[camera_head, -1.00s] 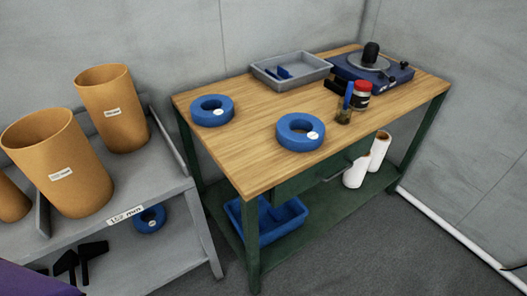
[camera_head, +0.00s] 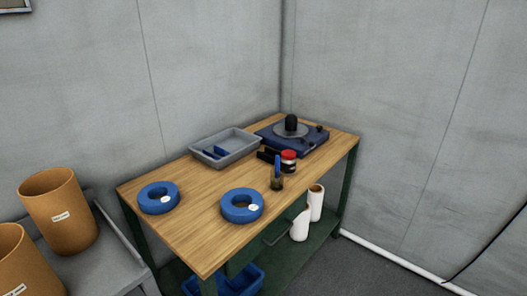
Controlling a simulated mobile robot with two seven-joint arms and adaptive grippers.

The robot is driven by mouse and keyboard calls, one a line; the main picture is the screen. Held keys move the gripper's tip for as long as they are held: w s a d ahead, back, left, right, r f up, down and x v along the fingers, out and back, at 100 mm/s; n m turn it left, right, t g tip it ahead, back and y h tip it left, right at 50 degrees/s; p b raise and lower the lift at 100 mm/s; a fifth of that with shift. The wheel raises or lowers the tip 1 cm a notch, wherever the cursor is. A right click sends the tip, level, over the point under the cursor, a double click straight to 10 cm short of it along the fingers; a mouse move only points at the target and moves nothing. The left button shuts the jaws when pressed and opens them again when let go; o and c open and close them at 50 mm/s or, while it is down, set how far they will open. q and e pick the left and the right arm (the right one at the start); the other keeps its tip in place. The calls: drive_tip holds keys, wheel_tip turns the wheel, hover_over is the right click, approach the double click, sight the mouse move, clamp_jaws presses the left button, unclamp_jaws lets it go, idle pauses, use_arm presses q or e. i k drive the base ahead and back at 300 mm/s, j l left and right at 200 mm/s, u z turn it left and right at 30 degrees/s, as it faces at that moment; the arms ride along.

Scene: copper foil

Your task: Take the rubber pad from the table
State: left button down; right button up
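A wooden-topped table (camera_head: 191,227) with a green frame stands in the corner of the room. On it are two blue rings with white labels, one at the left (camera_head: 158,198) and one near the front edge (camera_head: 242,206). A grey tray (camera_head: 226,148) at the back holds small blue pieces (camera_head: 214,153), one of which may be the rubber pad; I cannot tell. A dark blue device (camera_head: 292,138) with a round plate and black knob sits at the far right. Neither of my grippers is in view.
A red-lidded jar (camera_head: 288,161) and a small pot with a blue-handled tool (camera_head: 277,178) stand mid-table. White rolls (camera_head: 300,224) and a blue bin (camera_head: 238,281) are on the lower shelf. Brown cylinders (camera_head: 60,212) stand on a grey rack at left. Floor shows at right.

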sight(268, 156)
drive_tip(key=i+l, duration=0.2)
drive_tip(key=l, duration=0.15)
drive_tip(key=i+l, duration=0.45)
drive_tip(key=l, duration=0.3)
drive_tip(key=i+l, duration=0.2)
drive_tip(key=l, duration=0.15)
drive_tip(key=u, duration=0.05)
